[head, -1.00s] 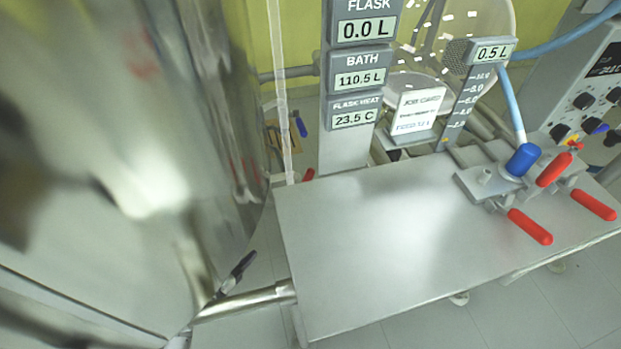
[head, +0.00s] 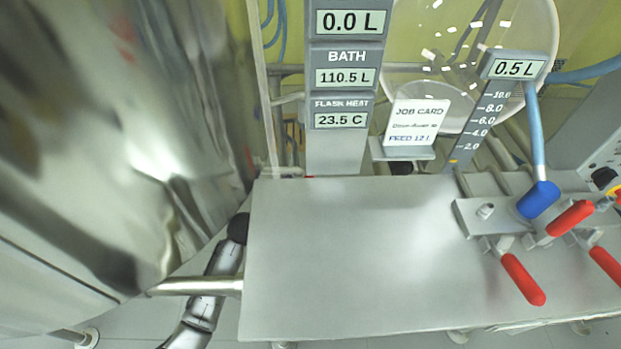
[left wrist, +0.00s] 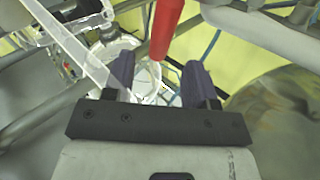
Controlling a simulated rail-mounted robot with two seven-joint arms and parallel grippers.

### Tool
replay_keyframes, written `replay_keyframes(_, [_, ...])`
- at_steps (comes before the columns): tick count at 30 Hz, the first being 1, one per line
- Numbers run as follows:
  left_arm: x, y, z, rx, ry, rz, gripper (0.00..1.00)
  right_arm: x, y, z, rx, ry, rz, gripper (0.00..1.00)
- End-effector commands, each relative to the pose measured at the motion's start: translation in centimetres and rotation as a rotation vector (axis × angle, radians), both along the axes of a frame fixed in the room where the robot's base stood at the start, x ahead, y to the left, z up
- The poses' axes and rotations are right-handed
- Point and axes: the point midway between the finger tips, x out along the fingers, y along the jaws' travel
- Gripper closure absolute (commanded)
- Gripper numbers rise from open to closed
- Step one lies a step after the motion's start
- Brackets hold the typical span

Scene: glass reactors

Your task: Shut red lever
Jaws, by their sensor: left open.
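Several red lever handles show in the head view: one points toward the front (head: 522,278), one lies by the blue hose end (head: 571,218), and one is at the right edge (head: 607,265). In the left wrist view, a red handle (left wrist: 167,28) hangs down from the top edge. Its lower end appears between or just beyond my left gripper's fingertips (left wrist: 159,72). I cannot tell which lever it is. My left gripper is open, its dark purple fingers apart, with no clear contact on the handle. My right gripper is not in view.
A bare metal table (head: 340,260) fills the middle of the head view. A blue-ended hose (head: 538,200) stands on the valve block. A display column (head: 345,75) and job card (head: 414,122) stand behind. A large shiny metal vessel (head: 110,110) fills the left side.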

Motion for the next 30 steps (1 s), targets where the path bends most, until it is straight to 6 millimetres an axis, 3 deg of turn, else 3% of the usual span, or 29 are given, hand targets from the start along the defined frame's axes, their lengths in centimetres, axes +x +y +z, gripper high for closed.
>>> replay_keyframes(12, [3.9,-3.9,-0.2,0.001,0.001,-0.001,0.48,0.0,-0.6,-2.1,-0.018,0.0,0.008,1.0])
replay_keyframes(26, [4.5,-4.4,0.0,0.002,0.0,-0.001,0.48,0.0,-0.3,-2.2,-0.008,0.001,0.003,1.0])
replay_keyframes(30, [4.5,-4.4,0.0,0.002,0.0,-0.001,0.59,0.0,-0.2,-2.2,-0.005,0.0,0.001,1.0])
